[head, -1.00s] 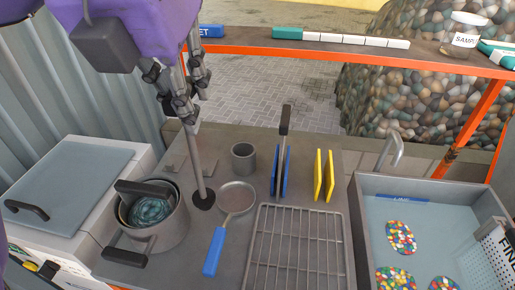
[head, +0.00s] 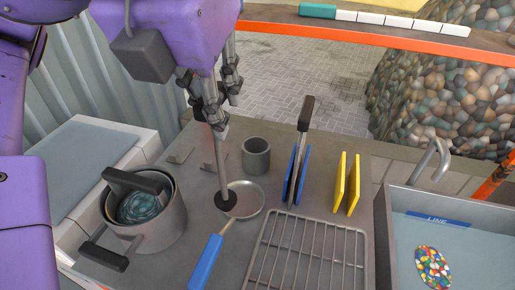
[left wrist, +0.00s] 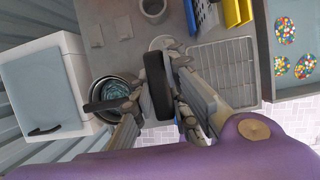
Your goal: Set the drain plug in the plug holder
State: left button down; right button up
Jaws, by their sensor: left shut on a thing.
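My left gripper (head: 217,128) is shut on a thin grey rod that points down and ends in a black disc. I take this for the drain plug (head: 227,201). The disc overlaps the left part of the round pan in the head view; I cannot tell how high above it the disc hangs. The plug holder is not clearly marked. A grey open cup (head: 256,156) stands behind the pan, and a yellow pair of upright plates (head: 347,184) stands empty to the right. My right gripper is not in view.
The blue-handled pan (head: 246,199) lies on the grey counter. Blue upright plates (head: 299,176) hold a black-handled tool. A wire rack (head: 310,255) and a sink (head: 385,245) lie right.

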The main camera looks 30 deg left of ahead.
pick_arm(q)
jog(key=w+a+p, duration=0.4)
jog(key=w+p, duration=0.3)
jog(key=w, duration=1)
notch_tip(320, 180, down, 7)
jog(key=shift+a, duration=0.2)
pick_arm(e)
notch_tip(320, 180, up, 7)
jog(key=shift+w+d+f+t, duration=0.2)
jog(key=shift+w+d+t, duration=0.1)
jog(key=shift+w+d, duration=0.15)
pick_arm(q)
jog(key=shift+f, duration=0.1)
jog(key=c, duration=1.7)
grip_release()
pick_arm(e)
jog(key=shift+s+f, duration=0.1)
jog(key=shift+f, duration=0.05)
